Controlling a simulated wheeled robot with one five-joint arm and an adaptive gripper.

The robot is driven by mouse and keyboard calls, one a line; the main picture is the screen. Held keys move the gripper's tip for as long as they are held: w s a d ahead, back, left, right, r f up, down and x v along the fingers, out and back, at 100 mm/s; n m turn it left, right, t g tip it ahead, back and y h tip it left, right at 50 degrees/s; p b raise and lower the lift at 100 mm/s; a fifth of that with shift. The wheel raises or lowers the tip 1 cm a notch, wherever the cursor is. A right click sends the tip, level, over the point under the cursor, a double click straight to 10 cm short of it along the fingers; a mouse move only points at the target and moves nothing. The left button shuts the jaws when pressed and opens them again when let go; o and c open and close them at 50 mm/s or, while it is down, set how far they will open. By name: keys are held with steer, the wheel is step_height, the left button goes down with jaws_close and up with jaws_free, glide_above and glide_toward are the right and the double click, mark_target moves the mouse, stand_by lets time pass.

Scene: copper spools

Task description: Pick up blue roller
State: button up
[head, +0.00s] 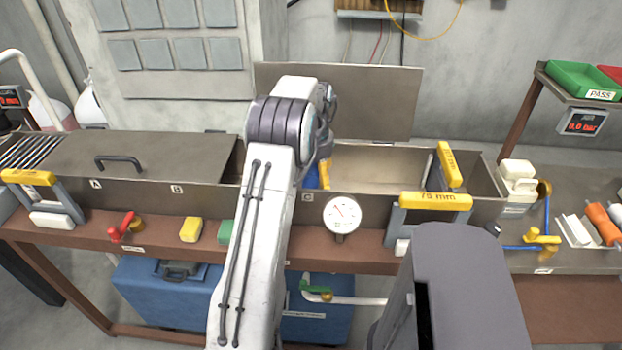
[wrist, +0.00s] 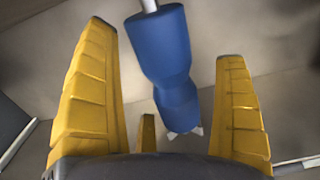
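The blue roller (wrist: 172,58) has a narrowed waist and a metal pin at its upper end. In the wrist view it lies at a slant between the yellow fingers of my gripper (wrist: 165,40), with a gap on either side. A shorter third finger shows low in the middle, close to the roller's lower end. My gripper is open and holds nothing. In the head view, my gripper (head: 324,174) reaches down into an open bin section, and a bit of the blue roller (head: 311,179) shows beside it. My arm hides most of the roller there.
The open metal bin (head: 375,167) has a raised lid (head: 390,105) behind it and a closed cover (head: 140,157) to the left. A round gauge (head: 342,214) and a yellow-topped "75 mm" frame (head: 436,201) stand in front. Orange rollers (head: 602,222) lie far right.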

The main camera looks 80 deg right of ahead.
mark_target(314, 173)
steer(key=c, duration=1.4)
steer(key=shift+o, duration=0.2)
steer(key=shift+r, duration=0.1)
step_height(314, 173, up, 10)
steer(key=shift+f+p, duration=0.1)
steer(key=shift+p, duration=0.25)
steer(key=shift+w+p, duration=0.1)
steer(key=shift+p, duration=0.2)
